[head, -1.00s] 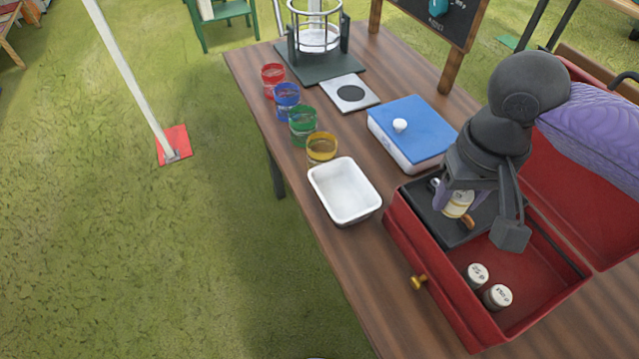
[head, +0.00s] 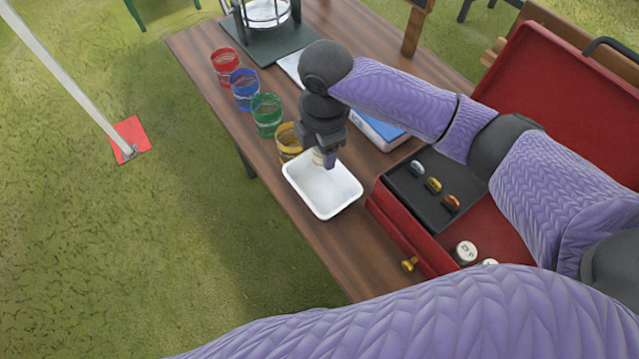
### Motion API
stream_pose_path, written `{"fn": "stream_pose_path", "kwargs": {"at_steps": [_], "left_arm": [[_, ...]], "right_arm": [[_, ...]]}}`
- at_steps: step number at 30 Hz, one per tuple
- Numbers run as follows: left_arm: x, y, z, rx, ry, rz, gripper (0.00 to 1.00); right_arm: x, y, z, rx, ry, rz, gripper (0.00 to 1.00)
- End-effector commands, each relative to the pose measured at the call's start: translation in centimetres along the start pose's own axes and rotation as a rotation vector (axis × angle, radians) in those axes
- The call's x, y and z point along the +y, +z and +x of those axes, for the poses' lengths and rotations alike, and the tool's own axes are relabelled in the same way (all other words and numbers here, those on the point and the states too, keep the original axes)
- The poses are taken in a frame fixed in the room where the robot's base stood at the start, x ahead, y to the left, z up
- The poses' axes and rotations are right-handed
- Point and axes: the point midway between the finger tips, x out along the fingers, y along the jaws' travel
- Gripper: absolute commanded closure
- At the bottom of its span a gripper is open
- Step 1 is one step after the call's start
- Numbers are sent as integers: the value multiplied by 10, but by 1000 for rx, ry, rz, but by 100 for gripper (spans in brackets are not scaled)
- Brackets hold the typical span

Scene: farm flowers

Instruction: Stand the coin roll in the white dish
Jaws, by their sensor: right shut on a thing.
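The white dish (head: 340,203) is a shallow rectangular tray on the table, in the middle of the head view. My right gripper (head: 327,160) is over the dish's back edge, pointing down. It is shut on the pale coin roll (head: 318,157), which shows only in part beside the fingers and looks roughly upright. I cannot tell whether the roll's lower end touches the dish floor. The rest of the dish looks empty. My left gripper is not in view.
An open red case (head: 395,226) at right holds a black tray (head: 410,202) with several small metallic pieces, and two white-topped rolls (head: 466,252). Red, blue, green and yellow jars (head: 266,112) line the table's left side. My right arm partly covers a blue-lidded box (head: 378,130).

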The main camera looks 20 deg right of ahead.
Motion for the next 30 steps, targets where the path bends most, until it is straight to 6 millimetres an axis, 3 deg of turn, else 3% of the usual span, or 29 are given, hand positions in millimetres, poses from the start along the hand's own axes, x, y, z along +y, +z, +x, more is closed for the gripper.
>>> {"fn": "stream_pose_path", "kwargs": {"at_steps": [5, 18, 29, 30], "left_arm": [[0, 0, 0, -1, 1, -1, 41], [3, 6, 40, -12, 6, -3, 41], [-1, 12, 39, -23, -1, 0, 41], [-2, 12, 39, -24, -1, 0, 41]], "right_arm": [[-1, -2, 14, -1, -6, -168, 100], [-2, -2, 109, -2, -9, -180, 100], [-2, -2, 114, -3, -4, -179, 100], [-2, -2, 114, -3, -4, -179, 47]]}}
